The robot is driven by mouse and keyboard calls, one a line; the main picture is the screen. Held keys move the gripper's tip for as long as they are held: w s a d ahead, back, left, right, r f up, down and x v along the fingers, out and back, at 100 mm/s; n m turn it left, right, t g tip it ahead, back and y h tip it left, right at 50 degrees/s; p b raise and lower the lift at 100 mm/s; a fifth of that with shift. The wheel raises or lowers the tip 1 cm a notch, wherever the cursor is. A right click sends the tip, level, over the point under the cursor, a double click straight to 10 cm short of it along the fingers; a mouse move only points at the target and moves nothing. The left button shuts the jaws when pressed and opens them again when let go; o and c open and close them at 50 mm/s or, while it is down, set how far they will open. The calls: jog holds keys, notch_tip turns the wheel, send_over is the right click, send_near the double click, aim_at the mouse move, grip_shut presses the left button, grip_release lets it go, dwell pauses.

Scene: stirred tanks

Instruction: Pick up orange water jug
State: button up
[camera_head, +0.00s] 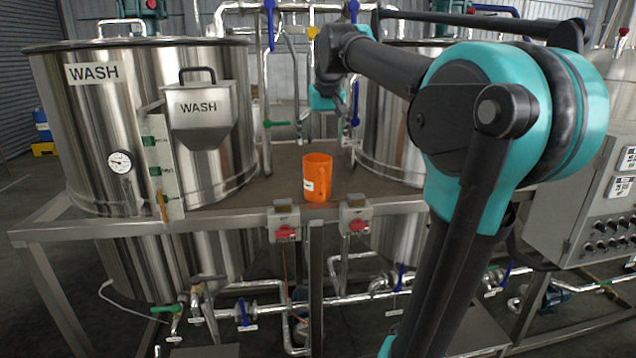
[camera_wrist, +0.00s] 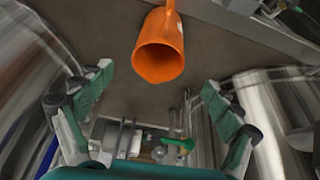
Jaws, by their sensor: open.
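The orange water jug (camera_head: 317,178) stands upright on the brown platform (camera_head: 262,203) between the two steel tanks, near its front edge. It has a white label on its side. In the wrist view the jug (camera_wrist: 160,58) is at the top centre, its open mouth facing the camera and its handle toward the top edge. My gripper (camera_wrist: 155,90) is open, with its green-padded fingers spread left and right, and nothing is between them. The jug lies ahead of the fingertips and apart from them. In the head view my gripper (camera_head: 325,100) hangs above and behind the jug, partly hidden.
A steel tank marked WASH (camera_head: 70,125) with a hopper (camera_head: 200,115) stands left of the jug. Another tank (camera_head: 385,130) stands to the right, partly behind my arm. Pipes with blue and green valve handles rise behind.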

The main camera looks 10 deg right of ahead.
aim_at(317, 170)
jog(key=x, duration=0.8)
jog(key=shift+x, duration=2.7)
jog(key=shift+w, duration=0.1)
jog(key=c, duration=1.3)
jog(key=shift+c, duration=0.2)
jog(key=shift+r, duration=0.1)
